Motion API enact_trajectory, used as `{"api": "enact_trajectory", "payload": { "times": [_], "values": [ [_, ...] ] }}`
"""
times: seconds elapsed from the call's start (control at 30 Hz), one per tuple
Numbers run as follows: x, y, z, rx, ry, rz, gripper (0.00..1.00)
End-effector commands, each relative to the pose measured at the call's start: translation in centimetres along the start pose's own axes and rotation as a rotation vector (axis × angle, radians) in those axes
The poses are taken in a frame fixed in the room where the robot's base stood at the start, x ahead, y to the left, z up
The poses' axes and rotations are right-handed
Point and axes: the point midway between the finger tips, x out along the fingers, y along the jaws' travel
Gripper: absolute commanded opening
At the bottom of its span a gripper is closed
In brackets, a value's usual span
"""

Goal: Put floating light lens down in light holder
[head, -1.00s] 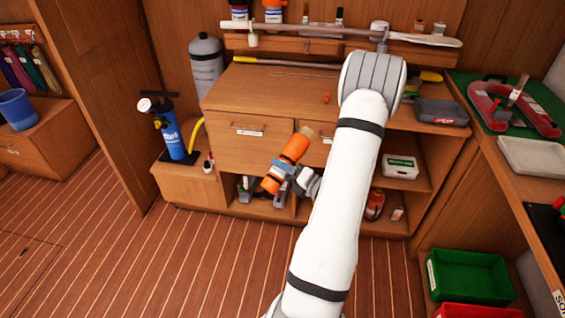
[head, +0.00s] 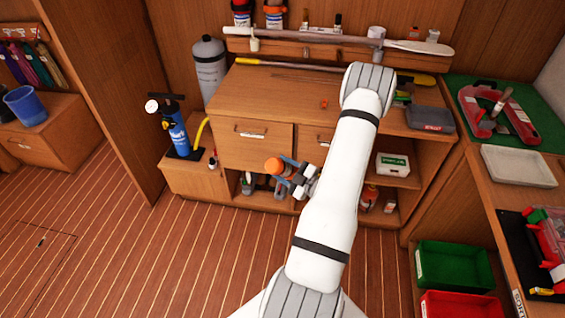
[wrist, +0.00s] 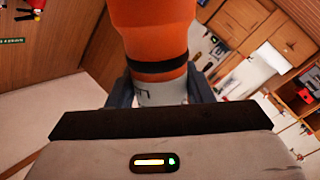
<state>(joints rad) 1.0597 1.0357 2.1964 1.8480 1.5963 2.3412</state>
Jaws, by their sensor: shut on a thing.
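The floating light lens (head: 274,165) is orange and held in my gripper (head: 286,170), in front of the cabinet's drawers in the head view. In the wrist view the lens (wrist: 150,35) is a large orange cylinder with a black band and a pale lower part. My gripper (wrist: 160,92) is shut on this pale part, one finger on each side. The lens's upper end is cut off by the frame's top edge. I cannot make out the light holder for certain in either view.
The wooden cabinet (head: 270,95) behind has drawers and open shelves with several items. A blue hand pump (head: 177,130) stands at its left. A green bin (head: 455,265) and red bin (head: 460,304) sit at lower right. The plank floor (head: 150,260) at left is clear.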

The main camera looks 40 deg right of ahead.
Motion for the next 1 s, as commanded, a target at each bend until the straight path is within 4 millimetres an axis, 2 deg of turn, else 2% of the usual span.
{"api": "enact_trajectory", "payload": {
  "times": [0.03,0.2,0.5,0.7,1.0],
  "values": [
    [-0.01,0.69,-0.81,0.055,0.001,0.001,0.06],
    [-0.02,1.16,-1.34,0.275,0.001,0.002,0.06],
    [-0.03,1.42,-1.54,0.605,0.002,0.003,0.06],
    [-0.04,1.55,-1.67,0.698,0.002,0.003,0.06],
    [-0.07,1.55,-1.72,0.711,0.001,0.004,0.06]
  ]
}}
